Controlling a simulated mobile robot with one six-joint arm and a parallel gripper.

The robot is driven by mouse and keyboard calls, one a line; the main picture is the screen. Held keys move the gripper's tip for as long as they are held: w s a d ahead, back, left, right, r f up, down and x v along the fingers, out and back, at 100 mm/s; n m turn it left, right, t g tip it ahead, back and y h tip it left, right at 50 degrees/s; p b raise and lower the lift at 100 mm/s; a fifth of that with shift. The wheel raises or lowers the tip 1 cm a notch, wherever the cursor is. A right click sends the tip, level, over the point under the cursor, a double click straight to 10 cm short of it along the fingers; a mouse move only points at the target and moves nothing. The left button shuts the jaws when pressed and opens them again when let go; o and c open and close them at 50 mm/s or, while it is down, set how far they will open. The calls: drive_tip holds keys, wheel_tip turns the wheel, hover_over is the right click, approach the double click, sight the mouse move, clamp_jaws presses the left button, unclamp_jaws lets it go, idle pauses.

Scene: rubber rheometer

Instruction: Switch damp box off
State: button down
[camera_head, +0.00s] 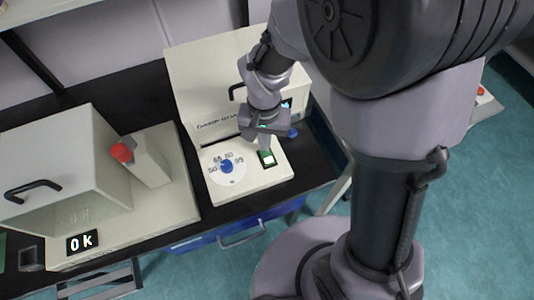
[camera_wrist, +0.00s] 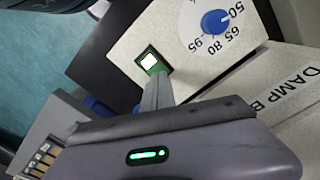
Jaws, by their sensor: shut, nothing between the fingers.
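The damp box (camera_head: 200,65) is a cream box with a black handle, standing on the dark bench. Its front panel (camera_head: 224,197) carries a blue dial (camera_head: 227,166) with printed numbers and a small switch (camera_head: 267,158) with a lit white face in a dark green frame. In the wrist view the lit switch (camera_wrist: 150,61) and the blue dial (camera_wrist: 215,22) both show. My gripper (camera_head: 267,150) is shut and empty, its fingertips close to the switch. In the wrist view the fingertips (camera_wrist: 157,80) are just beside the switch; I cannot tell whether they touch it.
A blue drawer (camera_head: 235,235) is under the bench edge. My arm covers the right side.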

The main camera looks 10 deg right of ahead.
drive_tip(key=shift+f+b, duration=0.8)
drive_tip(key=shift+f, duration=0.15)
idle(0.4)
wheel_tip(320, 180, up, 7)
drive_tip(key=p, duration=0.6)
drive_tip(key=shift+r, duration=0.15)
drive_tip(key=s+d+r+t, duration=0.2)
drive_tip(key=s+r, duration=0.1)
drive_tip(key=r, duration=0.3)
drive_tip(key=s+d+r+m+t+y, duration=0.1)
drive_tip(key=s+d+r+t, duration=0.1)
drive_tip(key=s+r, duration=0.2)
drive_tip(key=s+d+r+t+y, duration=0.1)
drive_tip(key=s+r, duration=0.3)
drive_tip(key=r, duration=0.5)
drive_tip(key=shift+s+d+m+t, duration=0.15)
drive_tip(key=shift+d+m+t, duration=0.2)
drive_tip(key=shift+d, duration=0.5)
